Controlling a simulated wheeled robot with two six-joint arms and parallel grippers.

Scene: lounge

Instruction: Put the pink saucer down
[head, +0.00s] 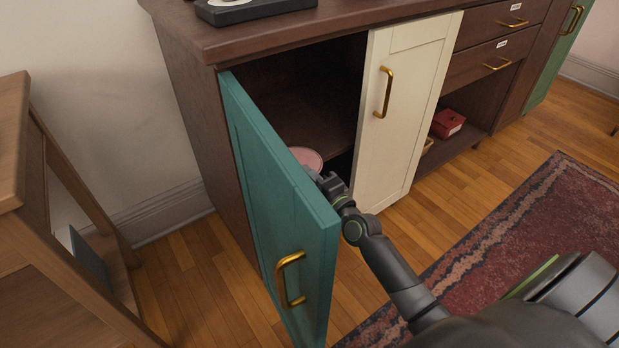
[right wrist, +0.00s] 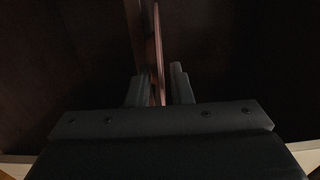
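The pink saucer (head: 307,157) shows partly over the top edge of the open teal door, inside the open cabinet. In the right wrist view the saucer (right wrist: 157,50) appears edge-on as a thin pink strip between the fingers. My right gripper (head: 320,178) reaches in behind the teal door and is shut on the saucer's rim; its fingers also show in the right wrist view (right wrist: 159,88). The door hides part of the saucer and fingertips. I cannot tell whether the saucer touches the cabinet's shelf (head: 300,118). My left gripper is not in view.
The teal door (head: 280,205) stands open close beside my right gripper. A closed cream door (head: 408,110) is on the other side. A red box (head: 447,123) sits on a low shelf farther right. A wooden side table (head: 30,200) stands at left.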

